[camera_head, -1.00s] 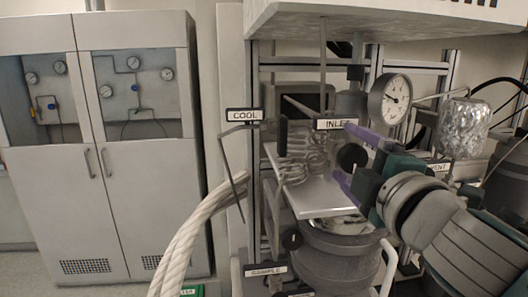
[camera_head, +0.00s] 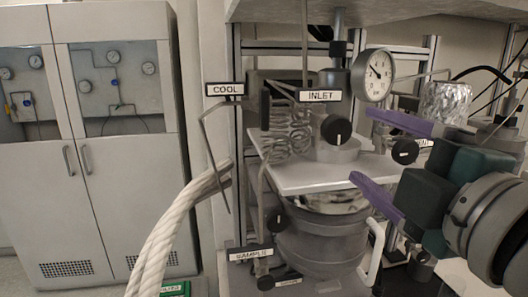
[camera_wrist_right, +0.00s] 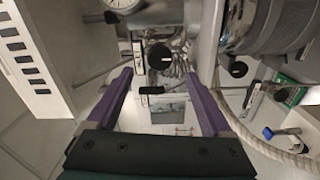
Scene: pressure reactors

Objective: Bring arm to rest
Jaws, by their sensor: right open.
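My right gripper (camera_head: 361,146) comes in from the right with its two purple fingers spread apart and nothing between them. Its fingertips are just right of the black INLET knob (camera_head: 336,129) in the head view, and I see no contact. In the right wrist view, the open fingers (camera_wrist_right: 160,74) point toward the reactor fittings, with a black knob (camera_wrist_right: 160,56) seen between them. My left gripper is not in view.
The reactor vessel (camera_head: 325,245) stands below a white plate (camera_head: 300,175). A pressure gauge (camera_head: 372,74), a foil-wrapped cylinder (camera_head: 445,103) and a SAMPLE valve (camera_head: 265,282) are close by. A white ribbed hose (camera_head: 165,240) curves at left. A grey cabinet (camera_head: 130,190) stands farther left.

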